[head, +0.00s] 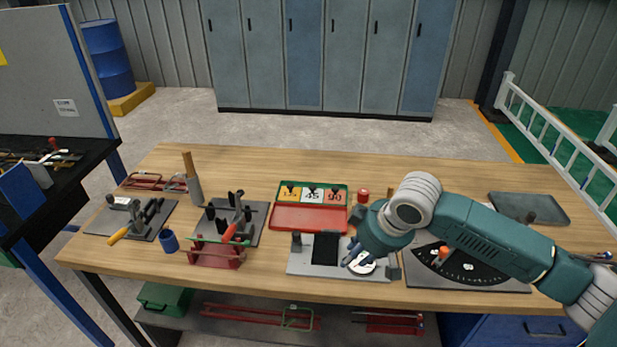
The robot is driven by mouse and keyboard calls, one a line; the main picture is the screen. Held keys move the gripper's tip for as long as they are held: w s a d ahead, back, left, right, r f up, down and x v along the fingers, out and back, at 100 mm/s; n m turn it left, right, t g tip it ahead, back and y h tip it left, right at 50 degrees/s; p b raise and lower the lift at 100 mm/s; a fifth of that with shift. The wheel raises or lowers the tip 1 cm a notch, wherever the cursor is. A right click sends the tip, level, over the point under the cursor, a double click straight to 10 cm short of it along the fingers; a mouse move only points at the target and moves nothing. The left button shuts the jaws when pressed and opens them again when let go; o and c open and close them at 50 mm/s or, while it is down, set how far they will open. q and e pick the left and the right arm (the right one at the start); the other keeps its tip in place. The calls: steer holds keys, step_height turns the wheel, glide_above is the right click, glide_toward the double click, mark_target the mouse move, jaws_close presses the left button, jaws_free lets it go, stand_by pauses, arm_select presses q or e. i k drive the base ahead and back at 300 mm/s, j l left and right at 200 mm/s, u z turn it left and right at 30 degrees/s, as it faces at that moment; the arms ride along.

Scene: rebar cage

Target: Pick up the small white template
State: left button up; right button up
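A small white template marked 45 (312,195) lies in the open green and red case at the middle of the table, between a yellow one (290,193) marked 15 and a red one (337,196) marked 90. Each has a dark knob on top. My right gripper (360,260) is low over a light grey plate, in front of and to the right of the case, apart from the white template. A round white piece (366,267) shows at its fingertips; I cannot tell whether it is held. The finger opening is partly hidden. My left gripper is not in view.
The case's red tray (308,217) is empty in front. A black block (326,247) and a dark post (296,239) stand on the grey plate (312,269). Clamps, a blue cup (169,241) and a red rack (215,252) occupy the left; a black angle dial (455,266) lies right.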

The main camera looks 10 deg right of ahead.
mark_target(311, 194)
steer(key=i, duration=1.15)
